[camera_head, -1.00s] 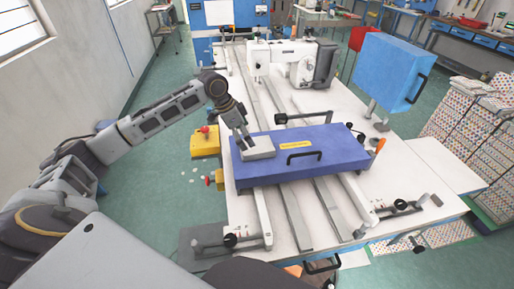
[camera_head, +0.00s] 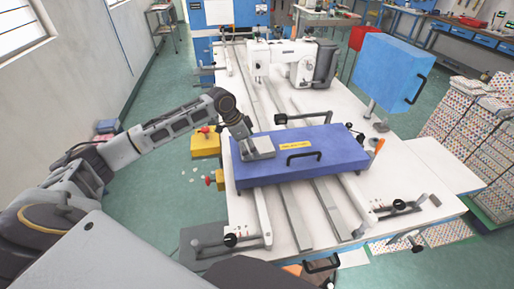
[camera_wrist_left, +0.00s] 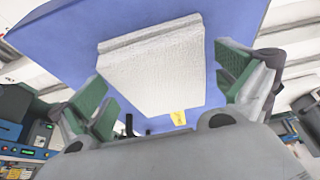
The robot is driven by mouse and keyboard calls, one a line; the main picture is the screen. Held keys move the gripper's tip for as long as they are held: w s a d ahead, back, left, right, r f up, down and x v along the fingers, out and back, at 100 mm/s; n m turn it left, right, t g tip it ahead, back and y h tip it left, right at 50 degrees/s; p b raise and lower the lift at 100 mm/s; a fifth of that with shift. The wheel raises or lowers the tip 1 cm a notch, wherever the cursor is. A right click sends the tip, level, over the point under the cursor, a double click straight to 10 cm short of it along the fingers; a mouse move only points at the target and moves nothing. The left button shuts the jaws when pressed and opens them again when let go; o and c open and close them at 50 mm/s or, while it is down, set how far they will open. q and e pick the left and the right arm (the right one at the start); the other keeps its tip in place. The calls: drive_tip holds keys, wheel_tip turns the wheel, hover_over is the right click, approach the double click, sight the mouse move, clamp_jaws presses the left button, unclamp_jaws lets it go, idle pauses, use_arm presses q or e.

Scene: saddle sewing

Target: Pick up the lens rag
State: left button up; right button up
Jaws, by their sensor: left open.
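The lens rag (camera_head: 262,149) is a pale grey-white folded cloth lying on the left part of the blue clamp plate (camera_head: 335,160). In the left wrist view the rag (camera_wrist_left: 155,65) lies between my spread fingers, with its front edge facing the camera. My left gripper (camera_head: 246,142) is just above the rag's left part in the head view. It also shows in the left wrist view (camera_wrist_left: 165,90), open with green finger pads on either side of the rag, and a gap shows at the pads. My right gripper is in neither view.
A black handle (camera_head: 305,154) and a yellow label stand on the plate to the right of the rag. The white sewing machine (camera_head: 285,62) stands behind on the table. A yellow box with a red knob (camera_head: 205,142) is at the table's left edge.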

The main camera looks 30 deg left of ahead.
use_arm(q)
drive_tip(key=shift+f, duration=0.25)
drive_tip(key=c, duration=0.8)
drive_tip(key=shift+r, duration=0.15)
drive_tip(key=shift+r+b, duration=0.4)
drive_tip(key=shift+r, duration=4.5)
